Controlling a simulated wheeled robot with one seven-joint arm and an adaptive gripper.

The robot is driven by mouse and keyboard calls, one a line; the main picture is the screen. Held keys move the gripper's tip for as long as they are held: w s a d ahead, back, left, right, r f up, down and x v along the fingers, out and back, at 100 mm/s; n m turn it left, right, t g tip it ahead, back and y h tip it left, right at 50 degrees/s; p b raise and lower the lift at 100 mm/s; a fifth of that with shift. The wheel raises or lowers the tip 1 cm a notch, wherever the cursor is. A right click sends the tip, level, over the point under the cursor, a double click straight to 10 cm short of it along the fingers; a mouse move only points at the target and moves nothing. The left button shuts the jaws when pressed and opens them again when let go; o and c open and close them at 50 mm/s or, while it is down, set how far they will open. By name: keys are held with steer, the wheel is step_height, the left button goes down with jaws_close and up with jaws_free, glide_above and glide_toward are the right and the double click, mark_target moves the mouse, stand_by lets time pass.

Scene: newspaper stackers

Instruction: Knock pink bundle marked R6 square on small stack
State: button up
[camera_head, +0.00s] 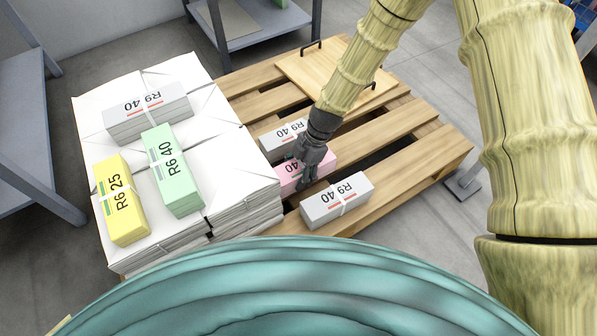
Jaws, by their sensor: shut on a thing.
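The pink bundle (327,161) lies on the right-hand wooden pallet, between two grey bundles marked R9 40. Its "40" shows, but my gripper hides the rest of its marking. My gripper (306,178) reaches down over the pink bundle and is shut on it; the fingertips are partly hard to make out. One grey bundle (276,145) lies just behind the pink one, very close to it. The other grey bundle (336,201) lies in front, at the pallet's near side. I cannot tell whether anything lies under the pink bundle.
A tall white paper stack (237,165) stands at left, bearing a grey R9 40 bundle (147,112), a green R6 40 bundle (172,170) and a yellow R6 25 bundle (121,200). A wooden board with black handles (330,72) lies at the back of the pallet (440,145), whose right side is bare.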

steer(key=shift+s+a, duration=0.2)
steer(key=shift+w+d+p, duration=0.35)
steer(key=shift+w+d, duration=0.2)
steer(key=shift+d, duration=0.25)
steer(key=shift+w+d+p, duration=0.3)
steer(key=shift+w+d, duration=0.25)
steer(key=shift+d, duration=0.2)
steer(key=shift+r, duration=0.15)
steer(key=shift+r+p, duration=2.45)
steer(key=shift+r, duration=0.45)
steer(key=shift+w, duration=0.1)
